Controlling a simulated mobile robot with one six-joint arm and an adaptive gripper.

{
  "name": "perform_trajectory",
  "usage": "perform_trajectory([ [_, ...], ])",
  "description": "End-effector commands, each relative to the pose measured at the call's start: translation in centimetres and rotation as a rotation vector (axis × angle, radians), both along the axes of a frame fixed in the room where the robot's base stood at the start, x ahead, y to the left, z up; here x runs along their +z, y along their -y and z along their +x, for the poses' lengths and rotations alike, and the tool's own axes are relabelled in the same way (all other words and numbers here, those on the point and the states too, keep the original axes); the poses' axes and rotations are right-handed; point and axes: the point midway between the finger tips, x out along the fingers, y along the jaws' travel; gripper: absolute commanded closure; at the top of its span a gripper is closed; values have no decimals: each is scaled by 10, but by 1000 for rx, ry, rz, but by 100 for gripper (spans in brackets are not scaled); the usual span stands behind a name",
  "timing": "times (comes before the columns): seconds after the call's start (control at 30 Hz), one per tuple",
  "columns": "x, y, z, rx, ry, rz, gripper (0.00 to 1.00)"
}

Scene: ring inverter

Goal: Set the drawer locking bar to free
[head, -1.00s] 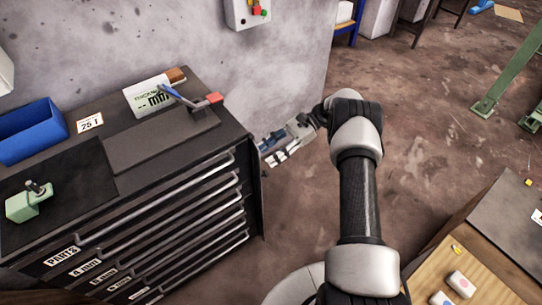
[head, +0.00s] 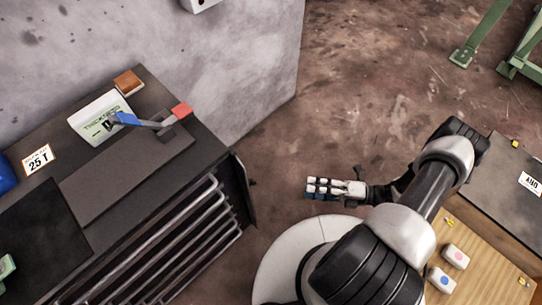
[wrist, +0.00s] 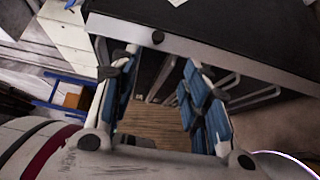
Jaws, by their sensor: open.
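The dark drawer cabinet (head: 200,158) stands at the left in the head view, with several long handles on its front. A dark upright plate (head: 243,190) stands at its right front corner; it may be the locking bar, but its setting cannot be told. My gripper (head: 310,188) is right of this plate, over the floor and apart from the cabinet. Its fingers point left. In the wrist view my gripper (wrist: 165,125) shows two spread fingers with blue pads and nothing between them. A dark box-like body with a grey edge (wrist: 240,62) lies beyond the fingers.
A white box (head: 98,118), a tool with blue and red ends (head: 150,123) and a wooden block (head: 128,82) are on the cabinet top. A wooden-topped bench (head: 480,265) stands at the right. The floor (head: 330,110) beyond my gripper is clear.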

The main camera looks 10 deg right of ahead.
Motion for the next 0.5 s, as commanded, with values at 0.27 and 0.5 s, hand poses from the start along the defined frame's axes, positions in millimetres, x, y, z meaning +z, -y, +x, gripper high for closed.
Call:
perform_trajectory([
  [0.27,0,-29,3,-12,-44,28,58],
  [0.5,0,-78,20,-9,-43,28,58],
])
